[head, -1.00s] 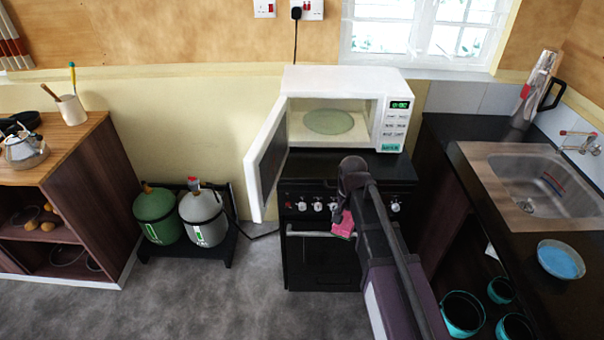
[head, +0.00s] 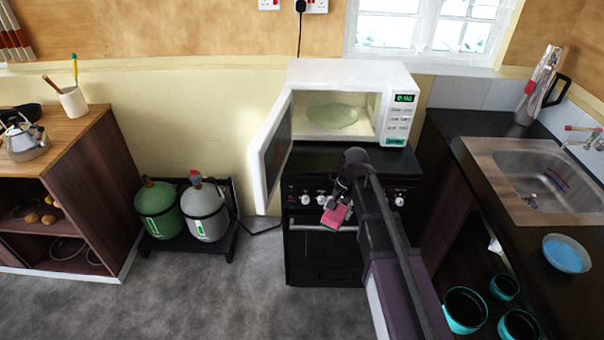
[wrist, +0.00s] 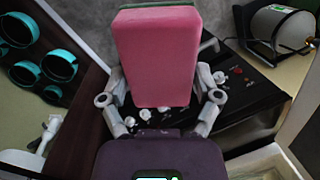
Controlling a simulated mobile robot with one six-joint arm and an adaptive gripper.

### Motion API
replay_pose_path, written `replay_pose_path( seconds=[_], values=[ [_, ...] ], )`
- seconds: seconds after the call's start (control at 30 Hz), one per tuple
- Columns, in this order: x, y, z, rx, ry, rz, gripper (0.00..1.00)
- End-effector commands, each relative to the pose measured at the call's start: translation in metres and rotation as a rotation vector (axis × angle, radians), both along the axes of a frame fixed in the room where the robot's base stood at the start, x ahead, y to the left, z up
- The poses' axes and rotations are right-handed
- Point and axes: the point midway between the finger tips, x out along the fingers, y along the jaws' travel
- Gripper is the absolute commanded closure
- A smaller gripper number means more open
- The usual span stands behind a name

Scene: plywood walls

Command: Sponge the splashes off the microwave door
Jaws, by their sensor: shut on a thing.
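The white microwave (head: 348,73) stands on the black cooker, its door (head: 270,158) swung open to the left. The glass turntable (head: 332,115) shows inside. I cannot make out splashes on the door at this size. My gripper (head: 338,202) is shut on a pink sponge (head: 335,217) in front of the cooker knobs, below and to the right of the door, apart from it. In the wrist view the pink sponge (wrist: 158,55) with a green edge sits between the fingers of my gripper (wrist: 160,100). The door is not clearly visible in the wrist view.
The black cooker (head: 325,255) stands below the microwave. Green and grey gas cylinders (head: 205,212) stand on a low rack to its left. A dark counter with a sink (head: 545,185) and a blue bowl (head: 567,254) is at right. Grey floor is clear at front left.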

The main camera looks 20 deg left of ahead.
Motion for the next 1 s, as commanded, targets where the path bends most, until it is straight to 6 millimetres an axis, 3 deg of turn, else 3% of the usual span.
replay_pose_path(
  seconds=[0.13,0.37,0.7,1.0],
  values=[
    [0.006,0.025,-0.011,0.138,0.074,-0.05,0.57],
    [0.013,0.055,-0.006,0.385,0.184,-0.139,0.57],
    [0.027,0.089,0.021,0.773,0.307,-0.26,0.57],
    [0.05,0.105,0.053,1.12,0.371,-0.347,0.57]
  ],
)
